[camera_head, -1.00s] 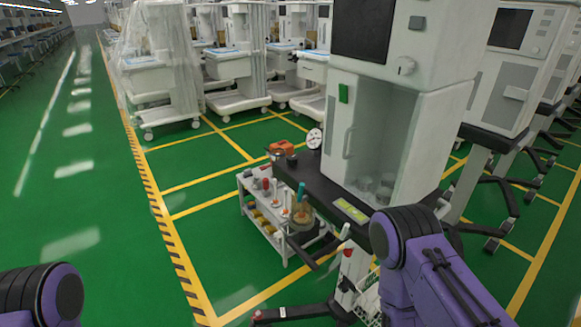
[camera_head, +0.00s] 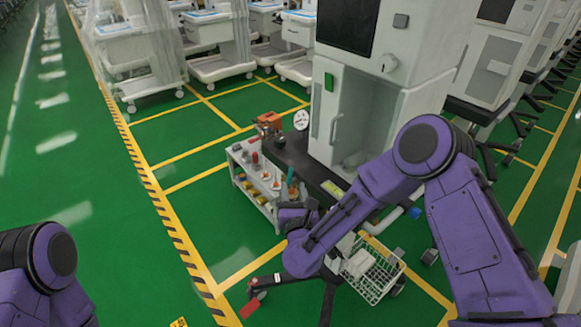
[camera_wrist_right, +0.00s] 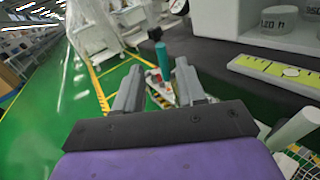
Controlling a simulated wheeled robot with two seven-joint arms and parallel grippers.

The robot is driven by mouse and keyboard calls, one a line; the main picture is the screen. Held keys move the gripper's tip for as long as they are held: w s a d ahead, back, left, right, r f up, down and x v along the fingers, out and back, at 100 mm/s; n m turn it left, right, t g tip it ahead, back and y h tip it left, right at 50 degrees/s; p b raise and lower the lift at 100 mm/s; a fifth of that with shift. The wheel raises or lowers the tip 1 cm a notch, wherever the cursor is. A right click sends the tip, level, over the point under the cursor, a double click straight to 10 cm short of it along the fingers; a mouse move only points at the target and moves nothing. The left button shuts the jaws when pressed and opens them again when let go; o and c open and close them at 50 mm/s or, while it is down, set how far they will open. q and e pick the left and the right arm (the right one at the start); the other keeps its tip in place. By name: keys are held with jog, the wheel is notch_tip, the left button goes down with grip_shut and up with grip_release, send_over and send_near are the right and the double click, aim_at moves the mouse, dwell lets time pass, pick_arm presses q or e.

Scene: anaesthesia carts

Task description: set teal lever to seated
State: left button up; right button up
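The teal lever (camera_head: 291,175) stands upright at the front left edge of the dark work surface of the white anaesthesia machine. Its lower part is hidden by my right wrist in the head view. My right gripper (camera_head: 292,203) is just in front of and below it. In the right wrist view the teal lever (camera_wrist_right: 163,61) shows as an upright rod in the gap between the fingers of my open right gripper (camera_wrist_right: 158,80). I cannot tell whether the fingers touch it. My left arm shows at the lower left, but its gripper is out of view.
The machine's dark work surface (camera_head: 318,170) carries a yellow-green label strip (camera_wrist_right: 275,70). A white shelf cart (camera_head: 252,178) with small items stands behind the lever. A white wire basket (camera_head: 371,271) hangs below. A round gauge (camera_head: 301,120) is at the back. Green floor is free on the left.

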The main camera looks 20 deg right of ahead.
aim_at(291, 173)
jog(key=w, duration=0.3)
jog(key=w+d+p, duration=0.1)
jog(key=w, duration=0.1)
jog(key=w+p, duration=0.1)
jog(key=w, duration=0.2)
jog(key=shift+w+d+f, duration=0.1)
jog(key=shift+w+d, duration=0.2)
jog(key=shift+d, duration=0.1)
grip_shut()
jog(key=shift+f, duration=0.1)
